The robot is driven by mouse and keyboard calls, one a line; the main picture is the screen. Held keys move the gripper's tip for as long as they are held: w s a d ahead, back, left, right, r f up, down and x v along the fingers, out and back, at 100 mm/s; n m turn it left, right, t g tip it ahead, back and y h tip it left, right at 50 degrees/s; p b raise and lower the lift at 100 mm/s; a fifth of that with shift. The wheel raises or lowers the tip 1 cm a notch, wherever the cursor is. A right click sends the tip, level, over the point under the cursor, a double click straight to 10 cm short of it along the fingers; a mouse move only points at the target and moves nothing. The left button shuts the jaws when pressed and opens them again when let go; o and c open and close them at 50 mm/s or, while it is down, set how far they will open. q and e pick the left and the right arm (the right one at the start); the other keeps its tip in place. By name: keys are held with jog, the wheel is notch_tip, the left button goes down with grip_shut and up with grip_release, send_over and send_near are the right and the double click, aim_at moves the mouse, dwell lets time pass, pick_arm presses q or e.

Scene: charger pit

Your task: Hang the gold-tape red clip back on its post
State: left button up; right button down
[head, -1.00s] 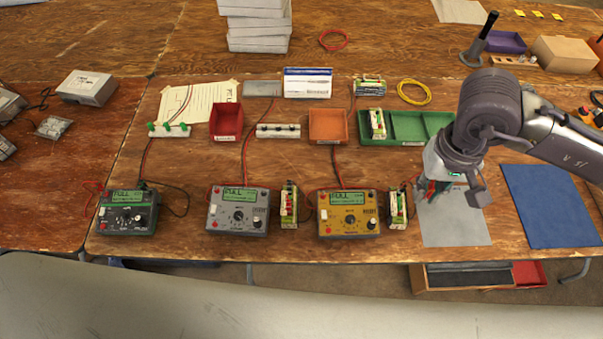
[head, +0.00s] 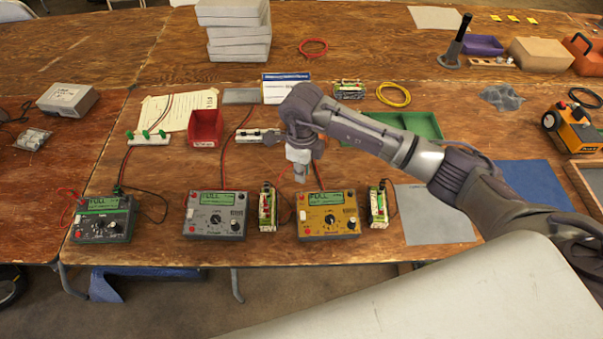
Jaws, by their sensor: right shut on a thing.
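My right gripper (head: 300,175) is shut, its wrist pointing down just above and behind the yellow meter (head: 328,213). The gold-tape red clip is not clearly visible; the fingers and wrist hide what is held. A red lead runs beside the fingers toward the yellow meter. Another white strip with green-topped posts (head: 148,137) stands farther left. I cannot tell which post belongs to the clip. My left gripper is not in view.
A grey meter (head: 216,214), a green meter (head: 103,218) and upright battery packs (head: 267,208) (head: 378,205) line the front edge. A red bin (head: 205,127) and a green tray (head: 424,125) stand behind. My arm hides part of the middle. The grey mat (head: 435,214) is clear.

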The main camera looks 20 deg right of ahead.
jog(key=shift+f+m, duration=0.35)
jog(key=shift+m, duration=0.05)
jog(key=shift+f, duration=0.35)
jog(key=shift+f+b, duration=1.3)
jog(key=shift+f, duration=0.35)
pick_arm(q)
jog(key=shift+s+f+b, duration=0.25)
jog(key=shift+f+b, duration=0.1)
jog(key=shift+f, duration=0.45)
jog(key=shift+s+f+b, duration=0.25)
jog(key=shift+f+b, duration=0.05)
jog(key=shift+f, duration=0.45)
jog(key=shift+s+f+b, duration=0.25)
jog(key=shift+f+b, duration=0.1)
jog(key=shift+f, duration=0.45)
pick_arm(e)
jog(key=shift+f, duration=1.55)
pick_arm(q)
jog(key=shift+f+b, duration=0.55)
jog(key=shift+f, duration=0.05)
pick_arm(e)
jog(key=shift+f, duration=0.25)
jog(key=c, duration=1.1)
grip_release()
jog(key=shift+o, duration=0.2)
jog(key=shift+a, duration=0.1)
